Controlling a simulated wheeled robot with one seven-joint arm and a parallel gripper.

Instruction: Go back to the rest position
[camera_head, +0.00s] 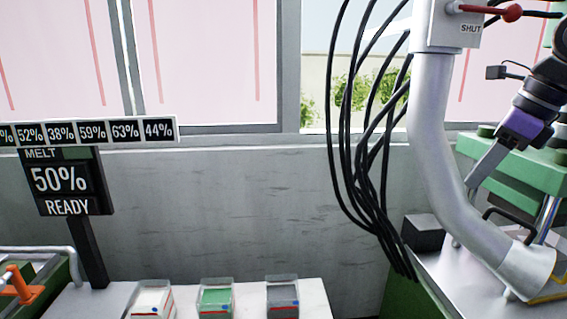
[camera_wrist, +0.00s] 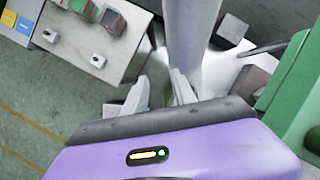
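My gripper (camera_head: 474,180) is at the right of the head view, tilted down and to the left from its purple body. In that view its fingers lie close behind or beside the grey pipe, and I cannot tell whether they touch it. In the wrist view my gripper (camera_wrist: 160,88) shows two pale fingers apart, with nothing seen held between them. The rest position is not marked in either view.
The grey pipe (camera_head: 432,110), marked SHUT at its top, and black cables (camera_head: 365,130) hang near my arm. A green machine (camera_head: 515,165) stands at right. A white table (camera_head: 318,300) holds several small bins. A screen (camera_head: 65,183) reads MELT 50% READY.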

